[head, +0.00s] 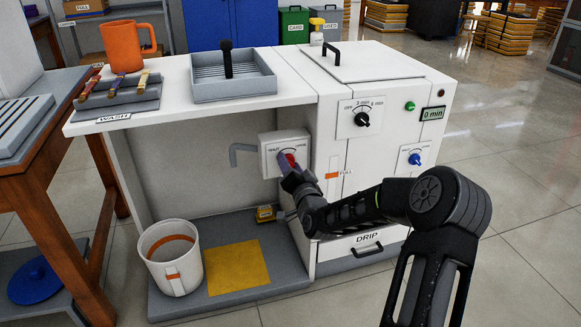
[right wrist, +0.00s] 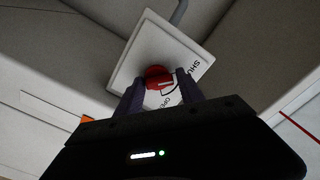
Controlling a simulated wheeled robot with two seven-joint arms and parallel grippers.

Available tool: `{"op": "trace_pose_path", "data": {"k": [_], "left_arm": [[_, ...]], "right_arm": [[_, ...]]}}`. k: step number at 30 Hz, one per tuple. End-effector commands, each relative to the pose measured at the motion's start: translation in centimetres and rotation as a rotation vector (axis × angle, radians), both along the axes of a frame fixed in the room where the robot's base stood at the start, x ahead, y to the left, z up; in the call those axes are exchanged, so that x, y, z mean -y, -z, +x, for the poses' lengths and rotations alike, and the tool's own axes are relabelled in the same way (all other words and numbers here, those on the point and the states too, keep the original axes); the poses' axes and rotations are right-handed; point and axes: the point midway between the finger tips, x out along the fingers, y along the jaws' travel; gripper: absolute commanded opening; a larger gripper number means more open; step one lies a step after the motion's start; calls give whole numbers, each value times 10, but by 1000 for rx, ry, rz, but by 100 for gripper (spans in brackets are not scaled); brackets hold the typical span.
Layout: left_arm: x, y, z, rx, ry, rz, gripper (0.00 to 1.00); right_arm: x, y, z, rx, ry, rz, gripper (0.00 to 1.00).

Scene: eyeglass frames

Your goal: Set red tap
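The red tap knob (head: 291,160) sits on a white valve plate (head: 271,157) with SHUT and OPEN marks, on the inner side of the white cabinet. A grey spout (head: 240,149) comes out of its left side. My right gripper (head: 284,163) is at the knob and partly covers it. In the right wrist view the red knob (right wrist: 157,77) lies between the two fingertips of my right gripper (right wrist: 160,88). The fingers are apart, with a sliver of white plate showing beside the right finger. The knob's exact setting is hard to read. My left gripper is out of view.
A white bucket (head: 171,262) with an orange band stands at the lower left, beside a yellow mat (head: 238,267). The counter (head: 175,82) overhangs the tap. The cabinet front has a black dial (head: 362,119), a blue knob (head: 415,159) and a DRIP drawer (head: 366,250).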

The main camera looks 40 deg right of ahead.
Motion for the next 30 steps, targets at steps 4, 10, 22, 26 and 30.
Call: {"op": "trace_pose_path", "data": {"k": [4, 10, 22, 26, 30], "left_arm": [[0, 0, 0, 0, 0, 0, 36], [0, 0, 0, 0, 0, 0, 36], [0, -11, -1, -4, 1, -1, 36], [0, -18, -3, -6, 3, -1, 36], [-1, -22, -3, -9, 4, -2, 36]], "right_arm": [[-1, -2, 1, 3, -2, -1, 55], [-1, 0, 0, -1, -1, 1, 58], [-11, -1, -28, -6, -3, 1, 58], [-18, -1, -50, -4, -1, 1, 58], [-25, -1, -67, -3, -3, 0, 58]]}}
